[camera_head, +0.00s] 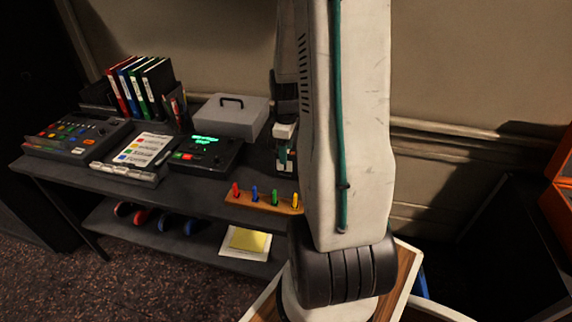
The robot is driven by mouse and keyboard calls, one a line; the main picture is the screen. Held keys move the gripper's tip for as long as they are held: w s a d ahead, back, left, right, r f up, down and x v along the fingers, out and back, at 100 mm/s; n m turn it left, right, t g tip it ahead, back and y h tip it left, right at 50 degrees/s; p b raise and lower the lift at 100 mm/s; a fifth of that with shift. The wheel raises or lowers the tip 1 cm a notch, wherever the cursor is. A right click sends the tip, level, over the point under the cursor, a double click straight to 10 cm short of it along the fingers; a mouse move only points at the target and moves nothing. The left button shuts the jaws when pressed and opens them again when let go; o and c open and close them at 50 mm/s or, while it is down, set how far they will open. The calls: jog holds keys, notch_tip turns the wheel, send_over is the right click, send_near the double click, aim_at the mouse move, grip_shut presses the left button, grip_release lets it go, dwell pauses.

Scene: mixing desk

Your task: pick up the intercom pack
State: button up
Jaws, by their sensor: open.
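I cannot tell for sure which thing is the intercom pack. A black unit with a lit green display and small red and green buttons (200,153) lies on the dark desk (75,182), left of my arm. My gripper (285,166) is partly hidden behind my large white arm link. It is low over the right part of the desk, right of the black unit and apart from it. It is open; its fingertips are hard to make out, and I see nothing held. The desk behind my arm is hidden.
A grey cash box (231,117) stands behind the black unit. A card stand (135,152), a mixing console (77,136) and upright binders (140,88) are to the left. A wooden strip with coloured pegs (262,203) lies at the front edge. A lower shelf holds notepaper (247,242).

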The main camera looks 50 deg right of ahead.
aim_at(288, 171)
notch_tip(288, 171, down, 2)
jog(key=shift+f, duration=0.25)
grip_shut()
jog(key=shift+r, duration=0.1)
